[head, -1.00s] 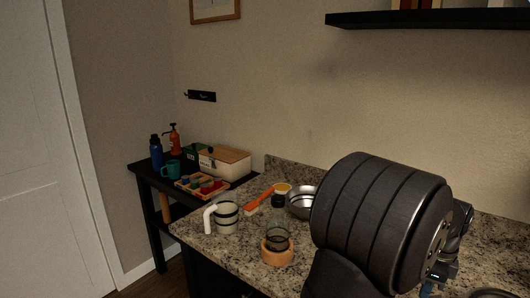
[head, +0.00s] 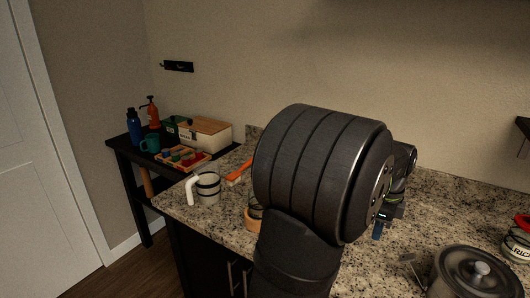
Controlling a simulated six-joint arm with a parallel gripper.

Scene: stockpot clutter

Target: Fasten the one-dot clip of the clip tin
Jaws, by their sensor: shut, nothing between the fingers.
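I cannot make out a clip tin or a one-dot clip for certain in the head view. A white container with dark lettering and a red top (head: 516,244) is cut off by the right edge, and no clip can be told on it. My gripper (head: 379,230) shows small and dark with a bluish tip beyond my large dark arm link, above the granite counter. It is shut, and nothing shows in it. My arm hides the middle of the counter.
A lidded steel stockpot (head: 470,275) stands at the front right of the counter (head: 440,190). A white-handled mug (head: 207,188) stands left. A wooden ring (head: 252,222) is partly behind my arm. The side table holds a wooden-lidded box (head: 207,135), bottles and a tray (head: 183,158).

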